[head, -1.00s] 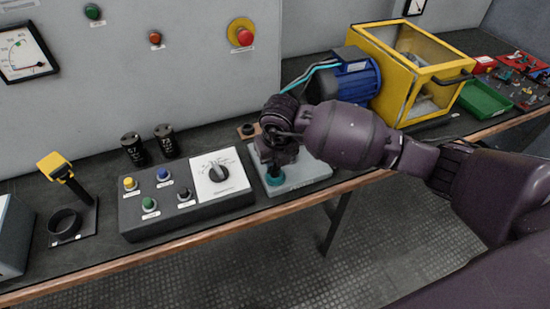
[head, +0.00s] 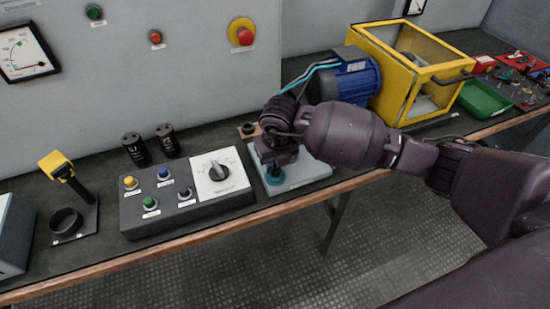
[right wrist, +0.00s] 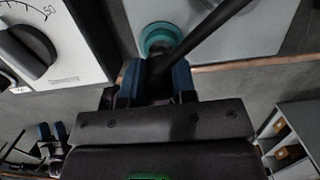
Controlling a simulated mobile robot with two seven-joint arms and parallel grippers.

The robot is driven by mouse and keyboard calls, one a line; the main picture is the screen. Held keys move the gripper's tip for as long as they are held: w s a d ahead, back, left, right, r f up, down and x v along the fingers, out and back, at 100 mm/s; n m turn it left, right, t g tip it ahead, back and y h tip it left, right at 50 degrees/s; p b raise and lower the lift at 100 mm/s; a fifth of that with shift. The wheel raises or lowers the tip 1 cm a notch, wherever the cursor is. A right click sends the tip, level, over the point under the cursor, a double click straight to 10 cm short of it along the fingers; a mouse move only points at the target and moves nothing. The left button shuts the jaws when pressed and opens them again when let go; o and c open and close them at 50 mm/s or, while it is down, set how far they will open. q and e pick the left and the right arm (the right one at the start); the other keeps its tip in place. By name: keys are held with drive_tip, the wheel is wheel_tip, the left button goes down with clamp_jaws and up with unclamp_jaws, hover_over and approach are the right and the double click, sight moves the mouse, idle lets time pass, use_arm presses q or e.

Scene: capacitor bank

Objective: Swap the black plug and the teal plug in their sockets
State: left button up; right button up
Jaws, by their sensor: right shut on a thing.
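The teal plug (head: 275,177) stands upright on the light grey socket plate (head: 313,173). Its round teal base also shows in the right wrist view (right wrist: 160,38), just beyond my fingertips. My right gripper (head: 277,160) comes down over it from above and is shut on it; its fingers show in the right wrist view (right wrist: 168,78). A dark rod or cable (right wrist: 212,28) slants away from between the fingers. I cannot make out the black plug; my gripper and wrist hide part of the plate.
Left of the plate is a control box (head: 218,205) with several buttons and a dial. Two black cylinders (head: 134,150) (head: 167,141) stand behind it. A blue motor (head: 352,78) and a yellow guard box (head: 440,68) stand behind my right arm. The bench's front edge is close.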

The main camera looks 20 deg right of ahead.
drive_tip(key=shift+f+b, duration=0.35)
drive_tip(key=shift+f, duration=0.75)
drive_tip(key=o, duration=1)
